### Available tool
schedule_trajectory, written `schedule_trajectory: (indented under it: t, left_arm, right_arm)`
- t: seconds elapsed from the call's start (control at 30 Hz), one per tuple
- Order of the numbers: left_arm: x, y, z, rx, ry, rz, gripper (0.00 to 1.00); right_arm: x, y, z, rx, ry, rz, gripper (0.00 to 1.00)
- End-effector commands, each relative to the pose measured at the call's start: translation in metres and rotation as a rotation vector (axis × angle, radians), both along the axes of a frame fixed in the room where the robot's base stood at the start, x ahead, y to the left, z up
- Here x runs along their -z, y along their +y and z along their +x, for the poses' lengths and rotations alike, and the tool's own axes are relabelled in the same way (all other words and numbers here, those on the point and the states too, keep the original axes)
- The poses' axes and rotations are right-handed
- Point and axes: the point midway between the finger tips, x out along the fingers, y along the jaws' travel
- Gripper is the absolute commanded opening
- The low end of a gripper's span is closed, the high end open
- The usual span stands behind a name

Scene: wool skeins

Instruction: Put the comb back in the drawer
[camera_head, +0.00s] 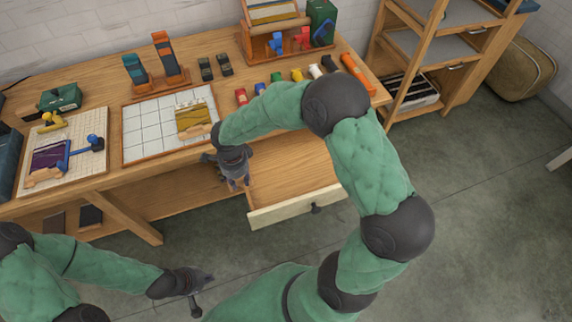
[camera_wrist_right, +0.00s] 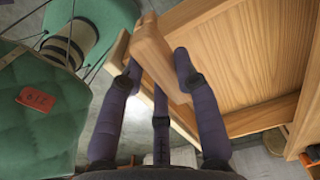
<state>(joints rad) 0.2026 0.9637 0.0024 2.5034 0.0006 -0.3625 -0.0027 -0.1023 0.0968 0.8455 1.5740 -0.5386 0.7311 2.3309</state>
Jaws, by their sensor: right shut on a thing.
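My right gripper (camera_head: 236,183) is at the drawer's left side in the head view. In the right wrist view my right gripper (camera_wrist_right: 158,85) is shut on a wooden piece, which looks like the comb (camera_wrist_right: 152,48). The comb is held close to the drawer's edge; I cannot tell whether they touch. In the head view the comb is hidden. My left gripper (camera_head: 204,294) looks open and empty, low over the floor.
On the tabletop (camera_head: 215,92) are a white gridded board (camera_head: 145,132), a loom board with a blue tool (camera_head: 85,146), small coloured spools (camera_head: 241,96) and a rack (camera_head: 160,80). A wooden shelf (camera_head: 425,60) stands at right. The floor before the drawer is clear.

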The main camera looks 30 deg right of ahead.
Motion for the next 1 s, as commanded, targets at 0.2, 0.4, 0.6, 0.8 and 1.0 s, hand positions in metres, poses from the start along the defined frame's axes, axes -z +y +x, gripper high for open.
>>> schedule_trajectory:
  t: [0.2, 0.4, 0.6, 0.8, 1.0]
  left_arm:
    - [0.01, 0.0, 0.0, 0.0, 0.0, 0.0, 0.0]
    - [0.019, 0.0, 0.0, 0.0, 0.0, 0.0, 0.0]
    - [0.03, 0.0, 0.0, 0.0, 0.0, 0.0, 0.0]
    - [0.034, 0.0, 0.0, 0.0, 0.0, 0.0, 0.0]
    - [0.037, 0.0, 0.0, 0.0, 0.0, 0.0, 0.0]
  right_arm:
    - [0.02, -0.042, -0.003, 0.01, 0.002, 0.0, 0.05]
    - [0.039, -0.084, -0.007, 0.008, 0.002, 0.001, 0.05]
    - [0.072, -0.112, -0.009, 0.005, 0.003, 0.001, 0.05]
    - [0.087, -0.126, -0.009, 0.003, 0.0, 0.0, 0.05]
    - [0.097, -0.134, -0.009, 0.002, 0.0, 0.0, 0.05]
